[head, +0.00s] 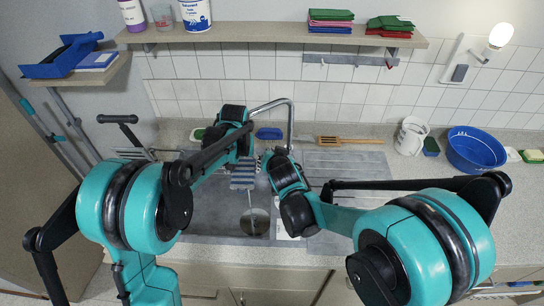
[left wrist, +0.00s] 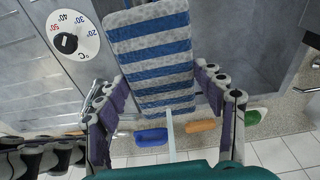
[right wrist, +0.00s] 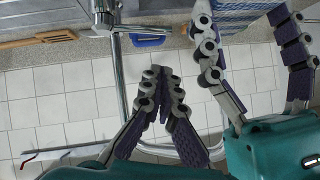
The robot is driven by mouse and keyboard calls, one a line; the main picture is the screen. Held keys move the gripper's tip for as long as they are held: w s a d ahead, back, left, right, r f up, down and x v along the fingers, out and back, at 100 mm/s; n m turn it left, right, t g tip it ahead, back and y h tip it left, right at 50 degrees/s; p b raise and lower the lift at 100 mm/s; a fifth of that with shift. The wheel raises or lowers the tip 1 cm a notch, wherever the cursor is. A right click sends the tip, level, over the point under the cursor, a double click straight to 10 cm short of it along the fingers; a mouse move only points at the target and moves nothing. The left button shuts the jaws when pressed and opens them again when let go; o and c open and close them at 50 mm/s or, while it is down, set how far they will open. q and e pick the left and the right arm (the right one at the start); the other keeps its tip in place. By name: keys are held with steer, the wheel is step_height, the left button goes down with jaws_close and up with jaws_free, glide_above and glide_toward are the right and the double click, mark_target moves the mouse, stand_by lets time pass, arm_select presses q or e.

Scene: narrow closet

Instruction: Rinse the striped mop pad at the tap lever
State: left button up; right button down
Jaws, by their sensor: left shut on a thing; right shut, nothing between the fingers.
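The striped mop pad (head: 243,177), blue and grey, hangs over the sink in the head view. It fills the top middle of the left wrist view (left wrist: 150,55), between the fingers of my left gripper (left wrist: 168,90), which is shut on it. A pale streak like running water (left wrist: 170,140) meets the pad's near end. My right gripper (right wrist: 160,85) is shut and empty beside the tap pipe (right wrist: 120,65). The curved tap (head: 291,115) rises behind the sink in the head view. Its metal body (right wrist: 103,14) shows in the right wrist view; I cannot make out the lever clearly.
A white temperature dial (left wrist: 73,36) shows in the left wrist view. A white jug (head: 410,136) and a blue basin (head: 475,149) stand right. A shelf (head: 250,33) spans above.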

steer(key=v, duration=0.5)
steer(key=shift+a+r, duration=0.1)
steer(key=shift+a, duration=0.15)
steer(key=c, duration=1.9)
jaws_free()
steer(key=shift+s+r, duration=0.1)
steer(key=shift+s, duration=0.05)
steer(key=o, duration=0.3)
steer(key=w+d+m+g, duration=0.1)
steer(key=w+m, duration=0.1)
steer(key=m, duration=0.1)
steer(key=w+d+f+m+g, duration=0.1)
steer(key=w+m+g, duration=0.1)
steer(key=m, duration=0.1)
steer(key=w+d+f+m+g, duration=0.1)
steer(key=w+m, duration=0.1)
steer(key=m, duration=0.1)
steer(key=shift+w+f+g, duration=0.1)
steer(key=shift+w+g, duration=0.3)
steer(key=w+a+f+m+g, duration=0.1)
steer(key=f+m, duration=0.1)
steer(key=w+a+f+m+g+y, duration=0.1)
steer(key=f+m+g, duration=0.1)
steer(key=f, duration=0.1)
steer(key=w+a+f+m+g+y, duration=0.1)
steer(key=w+f+m, duration=0.1)
steer(key=f, duration=0.1)
steer(key=shift+a+f+m, duration=0.1)
steer(key=shift+a+m, duration=0.25)
steer(key=shift+m, duration=0.05)
